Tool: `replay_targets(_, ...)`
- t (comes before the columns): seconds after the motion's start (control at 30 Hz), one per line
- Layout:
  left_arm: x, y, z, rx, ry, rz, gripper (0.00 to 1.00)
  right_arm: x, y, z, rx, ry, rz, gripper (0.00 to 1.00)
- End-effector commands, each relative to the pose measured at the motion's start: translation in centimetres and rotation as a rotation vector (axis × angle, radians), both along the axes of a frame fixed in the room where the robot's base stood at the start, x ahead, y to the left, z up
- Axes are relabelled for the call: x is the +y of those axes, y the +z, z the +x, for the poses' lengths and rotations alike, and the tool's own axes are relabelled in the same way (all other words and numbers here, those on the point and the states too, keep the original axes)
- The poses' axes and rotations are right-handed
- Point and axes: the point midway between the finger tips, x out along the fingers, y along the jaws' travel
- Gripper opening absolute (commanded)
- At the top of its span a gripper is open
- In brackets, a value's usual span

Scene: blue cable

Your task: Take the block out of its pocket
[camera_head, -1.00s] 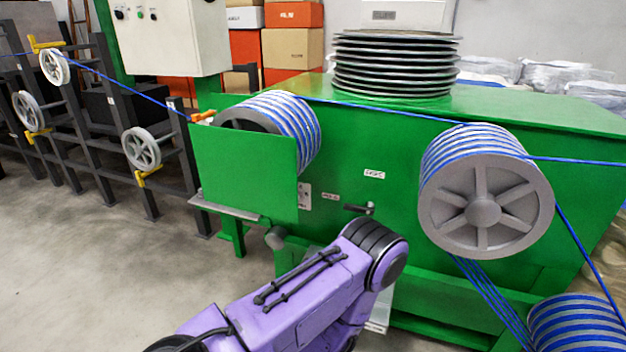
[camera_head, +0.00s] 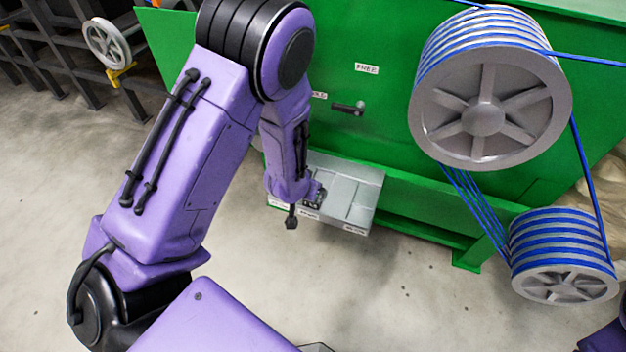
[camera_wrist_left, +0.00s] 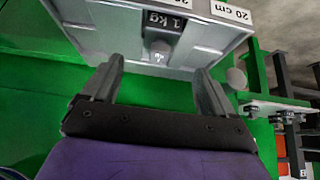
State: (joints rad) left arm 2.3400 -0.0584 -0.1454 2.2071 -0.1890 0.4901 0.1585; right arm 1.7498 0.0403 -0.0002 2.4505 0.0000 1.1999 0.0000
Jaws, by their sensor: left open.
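A grey tray with pockets (camera_head: 358,188) is fixed low on the front of the green machine. In the left wrist view its grey wall (camera_wrist_left: 210,42) fills the top. There a dark block marked "1 kg" (camera_wrist_left: 165,22) sits in a pocket and appears upside down. My left gripper (camera_wrist_left: 157,88) is open and empty, with its two fingers apart and pointing at the tray, on either side of the block's line. The block is beyond the fingertips, not between them. In the head view my left forearm hides part of the tray and most of the gripper. My right gripper is out of view.
The green machine (camera_head: 385,130) stands behind the tray. A large grey wheel wound with blue cable (camera_head: 490,115) and a lower cable drum (camera_head: 562,250) are to the right. A small handle (camera_head: 348,108) juts out above the tray. The floor in front is clear.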

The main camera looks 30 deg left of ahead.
Motion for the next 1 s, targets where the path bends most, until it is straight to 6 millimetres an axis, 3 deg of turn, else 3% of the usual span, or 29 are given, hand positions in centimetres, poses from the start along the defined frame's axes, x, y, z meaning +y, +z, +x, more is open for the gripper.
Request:
replay_targets(0.1, 0.3, -2.3, 1.1, 0.004, 0.001, -0.001, 0.87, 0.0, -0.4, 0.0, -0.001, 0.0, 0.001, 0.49)
replay_targets(0.5, 1.1, -7.0, 4.6, 0.003, 0.001, -0.003, 0.87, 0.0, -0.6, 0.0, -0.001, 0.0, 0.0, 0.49)
replay_targets(0.77, 1.2, -7.5, 5.0, 0.002, 0.001, -0.003, 0.87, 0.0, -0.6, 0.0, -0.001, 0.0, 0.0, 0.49)
replay_targets(0.8, 1.2, -7.5, 5.0, 0.002, 0.001, -0.003, 0.84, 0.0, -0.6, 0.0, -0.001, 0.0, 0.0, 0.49)
replay_targets(0.83, 1.2, -7.5, 5.0, 0.002, 0.001, -0.003, 0.74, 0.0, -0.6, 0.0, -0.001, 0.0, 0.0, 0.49)
replay_targets(1.0, 1.2, -7.5, 5.0, 0.002, 0.001, -0.003, 0.19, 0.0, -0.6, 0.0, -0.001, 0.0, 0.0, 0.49)
